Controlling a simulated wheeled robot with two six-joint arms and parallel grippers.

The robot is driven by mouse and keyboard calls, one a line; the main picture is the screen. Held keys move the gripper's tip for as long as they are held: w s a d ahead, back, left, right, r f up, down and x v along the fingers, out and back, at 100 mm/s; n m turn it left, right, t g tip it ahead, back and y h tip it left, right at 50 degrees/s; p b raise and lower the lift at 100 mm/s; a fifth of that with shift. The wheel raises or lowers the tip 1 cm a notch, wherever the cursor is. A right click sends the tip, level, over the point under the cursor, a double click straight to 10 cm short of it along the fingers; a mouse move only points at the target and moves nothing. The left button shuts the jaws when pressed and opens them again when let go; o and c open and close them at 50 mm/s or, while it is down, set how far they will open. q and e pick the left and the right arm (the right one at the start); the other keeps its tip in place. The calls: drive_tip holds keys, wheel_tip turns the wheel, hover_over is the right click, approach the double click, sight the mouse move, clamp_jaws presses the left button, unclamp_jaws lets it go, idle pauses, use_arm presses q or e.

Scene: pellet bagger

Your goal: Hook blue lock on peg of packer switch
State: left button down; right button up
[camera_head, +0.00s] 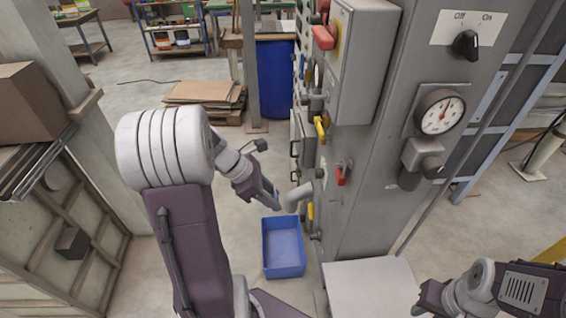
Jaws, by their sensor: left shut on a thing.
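My left gripper (272,194) points down and right, left of the grey machine cabinet and above the blue bin. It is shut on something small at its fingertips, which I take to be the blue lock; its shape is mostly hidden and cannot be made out. A red switch handle (323,38) on a yellow plate sits on the side of the grey box (365,50), up and right of the gripper. I cannot tell which peg belongs to the packer switch. My right arm shows at bottom right, its gripper not visible.
The grey cabinet (385,215) carries an Off/On knob (466,45), a gauge (440,112), a red tag-like part (343,175) and yellow handles (321,130). A blue bin (284,265) stands below. A blue barrel (276,80) is behind. Floor between is open.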

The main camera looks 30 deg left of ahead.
use_arm(q)
wheel_tip(320, 180, up, 29)
drive_tip(key=w+p, duration=0.1)
drive_tip(key=p, duration=1.7)
drive_tip(key=shift+w+a+f+m+p, duration=0.15)
drive_tip(key=shift+a+m+p, duration=0.15)
drive_tip(key=shift+a+p, duration=0.1)
drive_tip(key=shift+w, duration=0.1)
drive_tip(key=w+d+f+b, duration=0.1)
drive_tip(key=w+d+b, duration=0.1)
drive_tip(key=w+d, duration=0.3)
drive_tip(key=shift+d+f, duration=0.3)
drive_tip(key=shift+d, duration=0.9)
drive_tip(key=c, duration=0.8)
unclamp_jaws()
